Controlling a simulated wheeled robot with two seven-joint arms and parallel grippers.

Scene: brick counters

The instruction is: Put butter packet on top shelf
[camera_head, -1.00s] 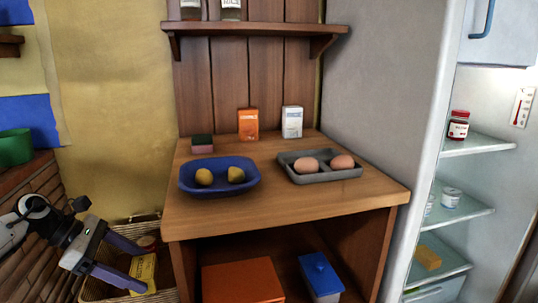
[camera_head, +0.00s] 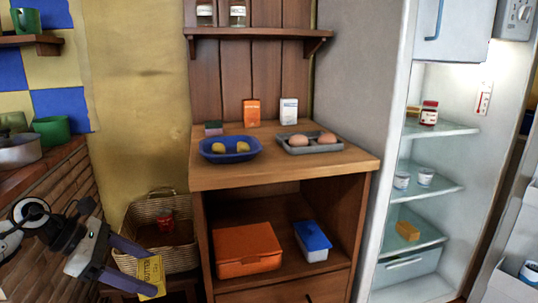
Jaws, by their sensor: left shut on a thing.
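My left gripper (camera_head: 146,273) is at the lower left, shut on a yellow butter packet (camera_head: 153,272) with dark print. The fingers hide part of the packet, which hangs in front of the wicker basket (camera_head: 185,215). The open fridge stands at the right, well away from the gripper. Its top glass shelf (camera_head: 455,130) holds a red-labelled jar (camera_head: 429,113) and a small yellowish item at its left. A wooden wall shelf (camera_head: 260,32) with two jars hangs above the counter. My right gripper is not in view.
The wooden counter (camera_head: 330,166) holds a blue dish, an egg tray, a sponge and two cartons. An orange box (camera_head: 247,250) and a blue-lidded box (camera_head: 312,241) sit below. Fridge shelves hold white jars (camera_head: 402,180) and a yellow block (camera_head: 407,230). The fridge door is at far right.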

